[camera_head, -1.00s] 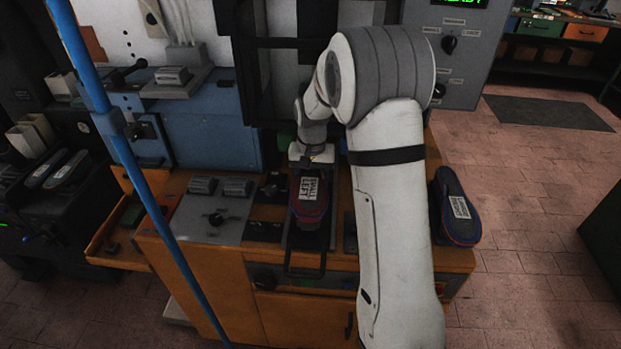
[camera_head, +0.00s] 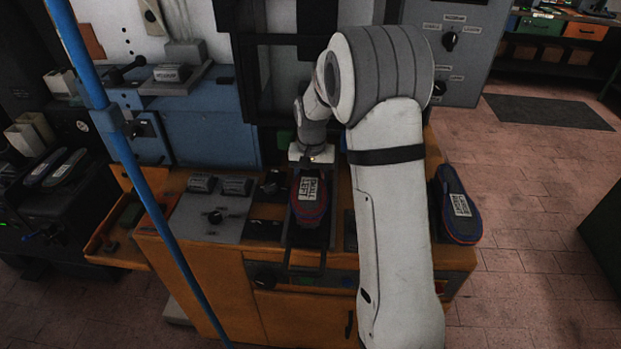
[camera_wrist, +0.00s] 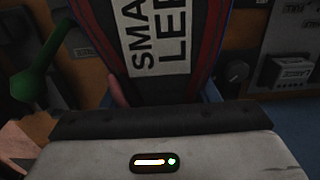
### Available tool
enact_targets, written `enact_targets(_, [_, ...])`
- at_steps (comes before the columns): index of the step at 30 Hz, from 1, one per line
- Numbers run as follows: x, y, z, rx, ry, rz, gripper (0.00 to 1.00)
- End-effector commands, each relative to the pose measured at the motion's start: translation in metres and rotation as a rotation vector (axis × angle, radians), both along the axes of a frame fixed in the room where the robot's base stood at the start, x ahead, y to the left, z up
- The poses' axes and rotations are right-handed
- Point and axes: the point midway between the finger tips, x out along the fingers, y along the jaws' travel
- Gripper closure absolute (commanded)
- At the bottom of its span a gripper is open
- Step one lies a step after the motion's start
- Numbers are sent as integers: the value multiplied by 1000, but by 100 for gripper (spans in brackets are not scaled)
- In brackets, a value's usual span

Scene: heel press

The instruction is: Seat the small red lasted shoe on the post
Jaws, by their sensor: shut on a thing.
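The red-and-dark shoe (camera_head: 309,214) is in my gripper (camera_head: 313,161), over the middle of the orange bench, sole side up. Its white label seems to read "SMALL LEFT". In the wrist view the shoe (camera_wrist: 203,72) fills the upper middle, a dark sole with red and blue edges, slightly tilted. The gripper's pale body covers the bottom of that view, and its fingertips are hidden. My gripper is shut on the near-wall end of the shoe. The post is hidden under the shoe, so I cannot tell whether they touch.
A second dark shoe with a white label (camera_head: 460,205) lies at the bench's right end. A grey switch panel (camera_head: 213,212) is left of the held shoe. Dark soles (camera_head: 63,167) rest on the machine at far left. A blue pole (camera_head: 130,160) crosses the left foreground.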

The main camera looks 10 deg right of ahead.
Motion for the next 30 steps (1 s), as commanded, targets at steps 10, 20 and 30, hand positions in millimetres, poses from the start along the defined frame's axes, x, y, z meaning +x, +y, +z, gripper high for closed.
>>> enact_targets(10, [0, 0, -1, -1, -2, 0, 27])
enact_targets(20, [0, 0, -1, 0, 1, 0, 20])
enact_targets(30, [1, 0, 48, -1, -5, 0, 20])
